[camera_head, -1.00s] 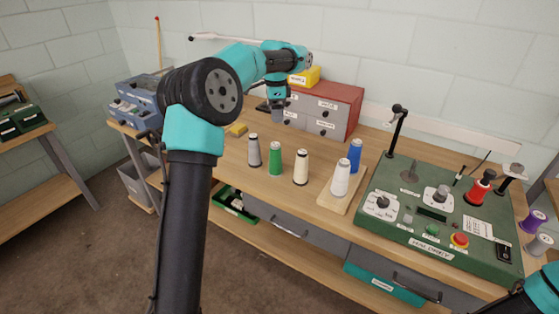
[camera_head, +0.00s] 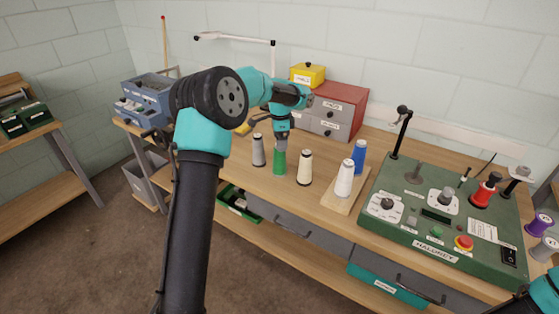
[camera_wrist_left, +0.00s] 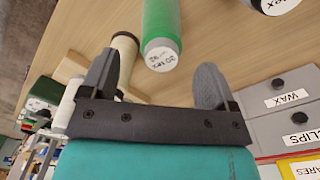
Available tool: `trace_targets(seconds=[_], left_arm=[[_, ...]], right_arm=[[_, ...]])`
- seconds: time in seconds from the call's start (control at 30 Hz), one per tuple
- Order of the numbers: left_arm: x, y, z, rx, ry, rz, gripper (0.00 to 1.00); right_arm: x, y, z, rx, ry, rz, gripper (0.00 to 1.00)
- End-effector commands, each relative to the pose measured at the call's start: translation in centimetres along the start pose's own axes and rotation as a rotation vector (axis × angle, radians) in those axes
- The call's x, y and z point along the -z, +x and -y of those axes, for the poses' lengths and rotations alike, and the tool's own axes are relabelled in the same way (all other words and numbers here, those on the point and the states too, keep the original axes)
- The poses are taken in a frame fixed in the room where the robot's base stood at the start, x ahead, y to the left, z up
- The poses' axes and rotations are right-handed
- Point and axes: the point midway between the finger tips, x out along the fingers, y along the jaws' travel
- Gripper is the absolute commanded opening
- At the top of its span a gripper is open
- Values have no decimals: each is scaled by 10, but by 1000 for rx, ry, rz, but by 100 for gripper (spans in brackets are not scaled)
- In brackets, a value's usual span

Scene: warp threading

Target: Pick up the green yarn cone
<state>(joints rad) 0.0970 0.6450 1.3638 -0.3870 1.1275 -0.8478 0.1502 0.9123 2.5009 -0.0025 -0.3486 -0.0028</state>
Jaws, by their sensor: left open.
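The green yarn cone (camera_head: 279,162) stands upright on the wooden bench, between a grey cone (camera_head: 258,150) on its left and a cream cone (camera_head: 304,168) on its right. My left gripper (camera_head: 281,140) is at the top of the green cone in the head view, pointing down and partly covering the cone's tip. In the left wrist view the green cone (camera_wrist_left: 162,25) shows its white labelled end just beyond the gap between the two dark fingers (camera_wrist_left: 155,80). The fingers are apart with nothing between them. My right gripper is not in view.
A wooden board (camera_head: 345,198) holds a white cone (camera_head: 345,178) and a blue cone (camera_head: 359,156). A green control machine (camera_head: 440,215) fills the bench's right side. Red and grey drawers (camera_head: 342,108) with a yellow box (camera_head: 307,74) stand behind the gripper.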

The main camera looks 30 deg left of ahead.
Motion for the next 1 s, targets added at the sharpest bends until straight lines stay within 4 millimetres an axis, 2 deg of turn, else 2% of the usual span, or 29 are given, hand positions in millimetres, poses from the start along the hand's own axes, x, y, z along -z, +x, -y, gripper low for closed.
trace_targets(seconds=[0.1,0.47,0.83,1.0], left_arm=[[0,7,0,-1,0,1,81],[0,10,0,-1,0,1,81],[-3,53,1,0,0,1,81],[-2,60,1,2,0,0,81]], right_arm=[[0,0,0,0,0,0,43],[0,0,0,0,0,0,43],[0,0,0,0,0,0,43],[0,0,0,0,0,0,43]])
